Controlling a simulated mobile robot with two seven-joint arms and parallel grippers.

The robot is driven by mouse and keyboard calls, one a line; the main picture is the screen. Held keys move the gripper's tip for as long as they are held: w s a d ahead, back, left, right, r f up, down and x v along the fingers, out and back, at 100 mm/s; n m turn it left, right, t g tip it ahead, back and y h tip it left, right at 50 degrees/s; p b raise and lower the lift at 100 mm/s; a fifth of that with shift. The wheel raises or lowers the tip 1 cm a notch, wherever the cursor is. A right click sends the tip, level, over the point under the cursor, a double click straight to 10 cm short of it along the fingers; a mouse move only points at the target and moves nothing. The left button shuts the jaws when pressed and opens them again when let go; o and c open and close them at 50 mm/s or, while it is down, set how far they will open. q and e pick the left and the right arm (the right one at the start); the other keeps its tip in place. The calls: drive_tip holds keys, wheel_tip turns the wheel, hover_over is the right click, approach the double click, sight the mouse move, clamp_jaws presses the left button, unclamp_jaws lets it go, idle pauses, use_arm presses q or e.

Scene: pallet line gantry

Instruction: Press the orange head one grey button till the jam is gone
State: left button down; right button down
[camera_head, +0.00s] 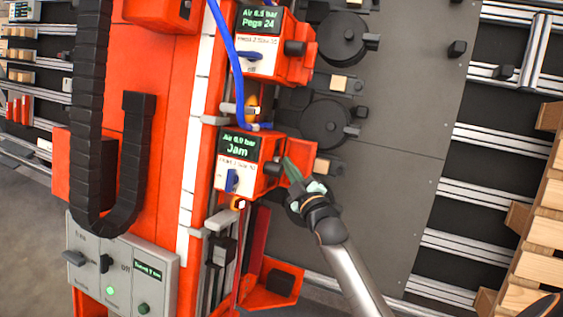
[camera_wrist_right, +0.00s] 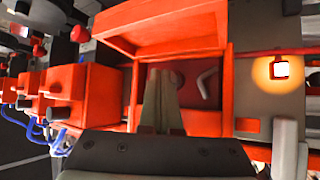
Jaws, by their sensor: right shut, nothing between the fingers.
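The lower orange head (camera_head: 237,160) has a display reading "Jam" and "Air 6.9 bar". A dark knob (camera_head: 272,168) sticks out on its right side. My right gripper (camera_head: 291,166) is shut and empty, beside an orange flap at the head's right. In the right wrist view its closed fingers (camera_wrist_right: 160,85) point into an open orange box with a dark red inside. I cannot tell whether the fingers touch the button. My left gripper is out of view.
An upper orange head (camera_head: 258,40) reads "Pegs 24". A blue hose (camera_head: 228,50) hangs in front of the heads. A grey control box (camera_head: 125,265) stands at the lower left. Wooden pieces (camera_head: 545,232) are stacked at the right. A lamp (camera_wrist_right: 281,69) glows in the wrist view.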

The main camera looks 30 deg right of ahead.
idle(0.5)
drive_tip(key=shift+s+d+p, duration=0.5)
drive_tip(key=shift+s+d, duration=0.05)
drive_tip(key=shift+s, duration=0.05)
drive_tip(key=s+d+p, duration=0.1)
drive_tip(key=s, duration=0.1)
drive_tip(key=s+d, duration=0.2)
drive_tip(key=shift+d+p, duration=0.1)
drive_tip(key=shift+p, duration=0.3)
drive_tip(key=shift+f, duration=0.1)
idle(0.6)
